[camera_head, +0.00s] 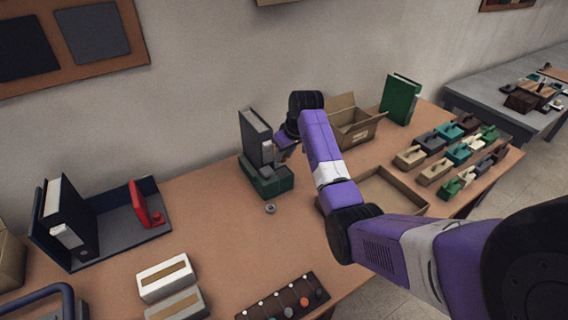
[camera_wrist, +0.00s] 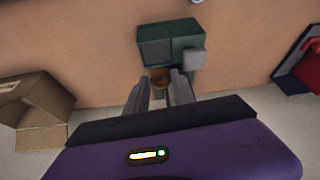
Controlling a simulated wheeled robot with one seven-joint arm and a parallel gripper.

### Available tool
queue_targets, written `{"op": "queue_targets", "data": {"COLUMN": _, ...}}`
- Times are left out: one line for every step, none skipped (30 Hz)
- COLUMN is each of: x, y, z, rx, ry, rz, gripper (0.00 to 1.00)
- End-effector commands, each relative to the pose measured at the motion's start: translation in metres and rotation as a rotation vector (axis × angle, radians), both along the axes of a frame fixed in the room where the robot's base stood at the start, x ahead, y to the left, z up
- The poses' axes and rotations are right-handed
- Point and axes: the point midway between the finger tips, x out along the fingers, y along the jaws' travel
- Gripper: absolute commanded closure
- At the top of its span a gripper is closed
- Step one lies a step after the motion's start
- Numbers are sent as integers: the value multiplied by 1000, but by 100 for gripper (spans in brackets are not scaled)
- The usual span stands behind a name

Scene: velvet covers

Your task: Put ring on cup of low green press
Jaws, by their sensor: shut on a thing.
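The low green press (camera_head: 268,186) stands on the table left of my gripper, with a grey block on its top. In the wrist view the green press (camera_wrist: 183,28) lies just beyond the fingertips, with a dark grey panel and a light grey block at its side. I cannot make out its cup clearly.
A tall grey binder-like thing (camera_head: 254,132) rises at the press. A small grey round piece (camera_head: 270,208) lies in front. An open cardboard box (camera_head: 355,128) and a shallow tray (camera_head: 385,190) are to the right. A dark blue tray (camera_head: 125,230) is left. Bare table lies between.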

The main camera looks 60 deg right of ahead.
Motion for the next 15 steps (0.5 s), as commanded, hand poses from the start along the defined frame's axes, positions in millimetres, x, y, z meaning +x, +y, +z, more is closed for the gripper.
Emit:
{"op": "queue_targets", "data": {"x": 0, "y": 0, "z": -3, "rx": 0, "ry": 1, "rz": 0, "gripper": 100}}
{"op": "queue_targets", "data": {"x": 0, "y": 0, "z": -5, "rx": 0, "ry": 0, "rz": 0, "gripper": 100}}
{"op": "queue_targets", "data": {"x": 0, "y": 0, "z": -7, "rx": 0, "ry": 0, "rz": 0, "gripper": 100}}
{"op": "queue_targets", "data": {"x": 0, "y": 0, "z": -10, "rx": 1, "ry": 1, "rz": -1, "gripper": 100}}
{"op": "queue_targets", "data": {"x": -1, "y": 0, "z": -14, "rx": 2, "ry": 1, "rz": -1, "gripper": 100}}
{"op": "queue_targets", "data": {"x": -1, "y": 0, "z": -19, "rx": 2, "ry": 2, "rz": -1, "gripper": 100}}
{"op": "queue_targets", "data": {"x": -1, "y": 1, "z": -24, "rx": 3, "ry": 2, "rz": -1, "gripper": 100}}
{"op": "queue_targets", "data": {"x": -1, "y": 0, "z": -28, "rx": 3, "ry": 2, "rz": -1, "gripper": 100}}
{"op": "queue_targets", "data": {"x": -1, "y": 0, "z": -34, "rx": 3, "ry": 2, "rz": -1, "gripper": 100}}
{"op": "queue_targets", "data": {"x": -1, "y": 0, "z": -38, "rx": 2, "ry": 1, "rz": -1, "gripper": 100}}
{"op": "queue_targets", "data": {"x": -1, "y": 0, "z": -41, "rx": 2, "ry": 0, "rz": -1, "gripper": 100}}
{"op": "queue_targets", "data": {"x": -1, "y": 0, "z": -45, "rx": 2, "ry": 1, "rz": -1, "gripper": 100}}
{"op": "queue_targets", "data": {"x": -1, "y": 0, "z": -47, "rx": 2, "ry": 0, "rz": -1, "gripper": 100}}
{"op": "queue_targets", "data": {"x": 0, "y": 0, "z": -48, "rx": 0, "ry": 0, "rz": -1, "gripper": 100}}
{"op": "queue_targets", "data": {"x": 0, "y": 0, "z": -48, "rx": 0, "ry": -1, "rz": -1, "gripper": 100}}
